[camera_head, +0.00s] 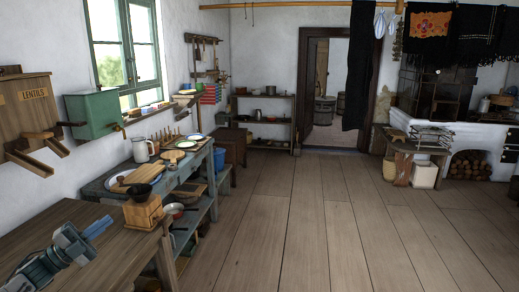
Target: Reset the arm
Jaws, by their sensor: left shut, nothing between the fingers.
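My left gripper (98,228) is in the lower left of the head view, above the brown wooden table (140,235). Its fingers are together with nothing between them, and they point up and to the right. My left arm comes in from the bottom left corner. A wooden box with a dark bowl on it (143,213) stands on the table to the right of the gripper, apart from it. My right gripper is not in view.
A blue-grey bench (105,187) with plates, boards and a white mug (142,149) stands beyond the table. A green tank (95,118) hangs on the left wall. The wooden floor (290,220) is clear. A white stove (470,135) stands at right.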

